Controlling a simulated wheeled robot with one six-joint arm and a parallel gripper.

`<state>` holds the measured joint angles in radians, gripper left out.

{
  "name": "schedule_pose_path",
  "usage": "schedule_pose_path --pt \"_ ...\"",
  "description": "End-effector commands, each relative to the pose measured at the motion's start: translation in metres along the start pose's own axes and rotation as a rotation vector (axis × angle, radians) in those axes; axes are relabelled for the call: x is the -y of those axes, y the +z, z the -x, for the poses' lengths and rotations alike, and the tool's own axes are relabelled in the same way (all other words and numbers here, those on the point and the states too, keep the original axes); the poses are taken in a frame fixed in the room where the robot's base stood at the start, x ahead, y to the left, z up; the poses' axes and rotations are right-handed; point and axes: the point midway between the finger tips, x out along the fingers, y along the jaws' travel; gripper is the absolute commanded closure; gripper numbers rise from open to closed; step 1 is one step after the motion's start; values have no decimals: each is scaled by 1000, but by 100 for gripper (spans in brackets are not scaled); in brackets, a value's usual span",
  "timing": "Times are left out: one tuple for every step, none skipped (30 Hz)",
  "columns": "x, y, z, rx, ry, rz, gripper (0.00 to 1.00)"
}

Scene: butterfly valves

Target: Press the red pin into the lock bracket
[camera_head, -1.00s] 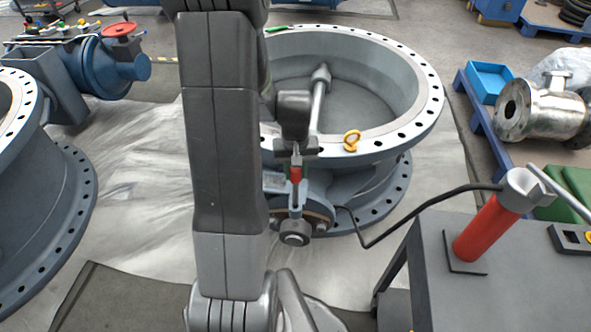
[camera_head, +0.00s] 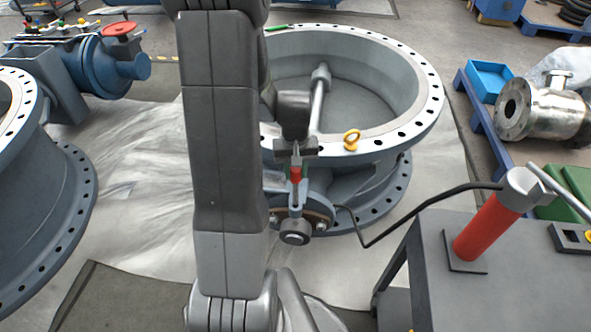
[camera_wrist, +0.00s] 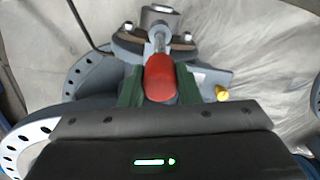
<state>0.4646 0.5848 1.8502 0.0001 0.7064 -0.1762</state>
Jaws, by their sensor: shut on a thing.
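The red pin (camera_head: 295,175) sits upright at the front of the blue-grey valve (camera_head: 352,195), just above its grey shaft fitting (camera_head: 294,230). In the wrist view the red pin (camera_wrist: 160,78) has a rounded red head and a metal shank (camera_wrist: 160,42) reaching towards a grey metal end piece. My gripper (camera_head: 296,168) is shut on the red head, its green-lined fingers (camera_wrist: 160,86) on either side. I cannot clearly tell the lock bracket from the grey fittings at the shank, nor how deep the shank sits.
A cart (camera_head: 500,265) with a red cylinder (camera_head: 488,230) and a bent black hose is at the right. A second large flanged body (camera_head: 40,190) is at the left. Pale sheeting covers the floor between.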

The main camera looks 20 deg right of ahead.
Motion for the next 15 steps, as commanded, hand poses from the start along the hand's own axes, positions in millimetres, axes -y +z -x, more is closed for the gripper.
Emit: schedule_pose_path --pt "0 0 -1 0 0 0 93" --pt "0 0 -1 0 0 0 93" --pt "0 0 -2 0 0 0 93" --pt "0 0 -3 0 0 0 93" --pt "0 0 -4 0 0 0 93" --pt "0 0 -5 0 0 0 93" --pt "0 0 -6 0 0 0 93" --pt "0 0 -7 0 0 0 93" --pt "0 0 -8 0 0 0 93" --pt "0 0 -8 0 0 0 93" --pt "0 0 -9 0 0 0 93" --pt "0 0 -10 0 0 0 93" --pt "0 0 -11 0 0 0 93" --pt "0 0 -12 0 0 0 93" --pt "0 0 -13 0 0 0 93"
